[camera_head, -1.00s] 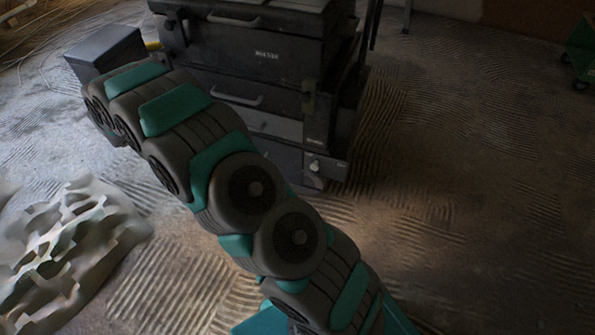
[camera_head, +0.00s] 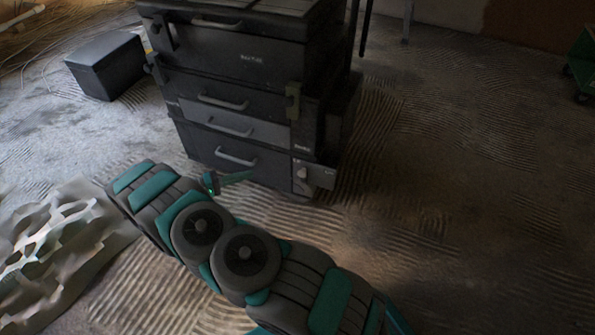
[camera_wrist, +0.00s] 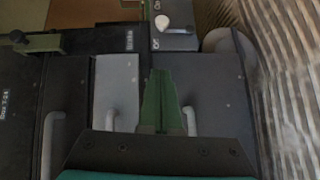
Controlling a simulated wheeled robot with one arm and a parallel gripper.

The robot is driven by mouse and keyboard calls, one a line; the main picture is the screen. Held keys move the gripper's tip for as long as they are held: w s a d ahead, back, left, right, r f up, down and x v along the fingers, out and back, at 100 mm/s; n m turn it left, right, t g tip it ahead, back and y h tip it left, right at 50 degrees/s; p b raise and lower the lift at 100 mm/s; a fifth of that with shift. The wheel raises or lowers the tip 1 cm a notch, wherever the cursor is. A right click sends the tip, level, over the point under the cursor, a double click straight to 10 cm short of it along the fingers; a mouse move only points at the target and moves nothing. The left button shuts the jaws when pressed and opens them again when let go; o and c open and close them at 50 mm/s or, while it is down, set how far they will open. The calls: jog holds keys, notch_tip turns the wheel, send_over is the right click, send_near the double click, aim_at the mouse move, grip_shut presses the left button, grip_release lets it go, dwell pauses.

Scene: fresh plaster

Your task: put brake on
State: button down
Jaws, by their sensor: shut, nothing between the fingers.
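A dark tool cart (camera_head: 245,85) with several drawers stands on the floor. Its brake knob (camera_head: 301,173) is pale and sits on a grey plate (camera_head: 322,178) at the cart's lower right corner. In the wrist view the knob (camera_wrist: 162,22) is near the top, on the plate (camera_wrist: 178,41) between an "On" mark above and an "Off" mark below. I cannot tell surely which mark it points to. My gripper (camera_head: 250,175) is shut and empty, in front of the bottom drawer, left of the knob. In the wrist view its green fingers (camera_wrist: 160,75) point toward the plate, apart from the knob.
Drawer handles (camera_head: 235,158) stick out near my gripper. A dark box (camera_head: 106,66) lies left of the cart. A pale holed sheet (camera_head: 60,235) lies at lower left. The ridged floor right of the cart is clear; a green object (camera_head: 581,55) stands at far right.

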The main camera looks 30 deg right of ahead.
jog(key=shift+s, duration=0.15)
jog(key=shift+d, duration=0.15)
send_near(303, 176)
jog(key=w+d, duration=0.3)
jog(key=w, duration=0.2)
jog(key=s+d, duration=0.2)
jog(key=s, duration=0.1)
jog(key=shift+d, duration=0.4)
